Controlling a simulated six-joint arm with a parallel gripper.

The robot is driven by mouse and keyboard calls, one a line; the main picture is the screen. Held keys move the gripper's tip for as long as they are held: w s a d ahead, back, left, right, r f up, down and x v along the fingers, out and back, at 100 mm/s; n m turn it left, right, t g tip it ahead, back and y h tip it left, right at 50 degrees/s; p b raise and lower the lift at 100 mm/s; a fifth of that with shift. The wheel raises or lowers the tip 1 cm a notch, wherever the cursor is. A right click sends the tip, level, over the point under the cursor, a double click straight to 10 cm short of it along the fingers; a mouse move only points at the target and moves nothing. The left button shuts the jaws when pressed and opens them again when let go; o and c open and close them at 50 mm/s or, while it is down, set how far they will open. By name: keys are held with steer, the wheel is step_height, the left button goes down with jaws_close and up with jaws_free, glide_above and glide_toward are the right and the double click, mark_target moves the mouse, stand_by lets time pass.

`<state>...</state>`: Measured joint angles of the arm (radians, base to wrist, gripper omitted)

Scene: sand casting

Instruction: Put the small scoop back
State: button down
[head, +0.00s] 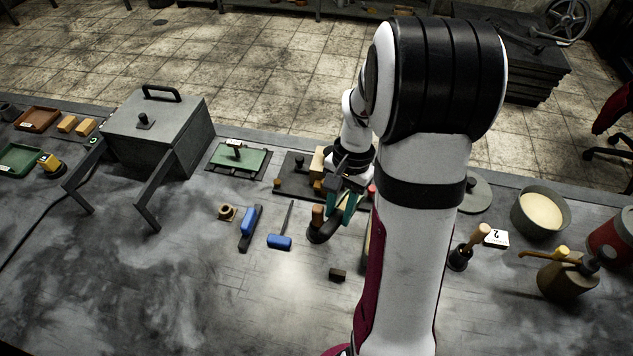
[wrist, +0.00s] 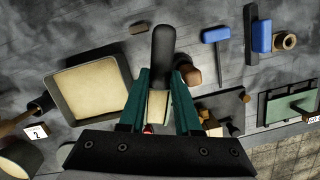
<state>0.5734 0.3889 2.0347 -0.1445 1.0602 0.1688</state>
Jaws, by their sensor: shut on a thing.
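My gripper (head: 344,212) has teal fingers and is low over the middle of the table. Its fingers also show in the wrist view (wrist: 163,90). They are shut on a dark, rounded, elongated thing (wrist: 163,50), which I take to be the small scoop. It sticks out past the fingertips, and its near end is hidden between them. A pale block-like shape (wrist: 157,105) shows between the fingers; I cannot tell whether it belongs to the scoop. A brown wooden knob or handle (head: 318,214) stands close beside the fingertips, left of them in the head view.
A dark board (head: 292,187) with wooden pieces lies behind the gripper. A square sand-filled pan (wrist: 57,82) is beside it, mostly hidden by my arm in the head view. A blue mallet (head: 279,242) and small black block (head: 338,274) lie nearby. The front left table is clear.

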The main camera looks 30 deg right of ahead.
steer(key=shift+s+a+f+m, duration=0.15)
steer(key=shift+s+a+f, duration=0.1)
steer(key=shift+f, duration=0.15)
steer(key=shift+s+a+f+m, duration=0.15)
steer(key=shift+s+f, duration=0.1)
steer(key=shift+f, duration=0.5)
steer(key=shift+w+d+x, duration=0.1)
steer(key=shift+d+x, duration=0.1)
steer(key=shift+x, duration=0.8)
steer(key=shift+w+d+x, duration=0.1)
steer(key=shift+d+x, duration=0.1)
steer(key=shift+x, duration=0.8)
steer(key=shift+w+d+x, duration=0.1)
steer(key=shift+d+x, duration=0.05)
steer(key=shift+x, duration=0.85)
steer(key=shift+f, duration=0.55)
steer(key=c, duration=0.5)
jaws_free()
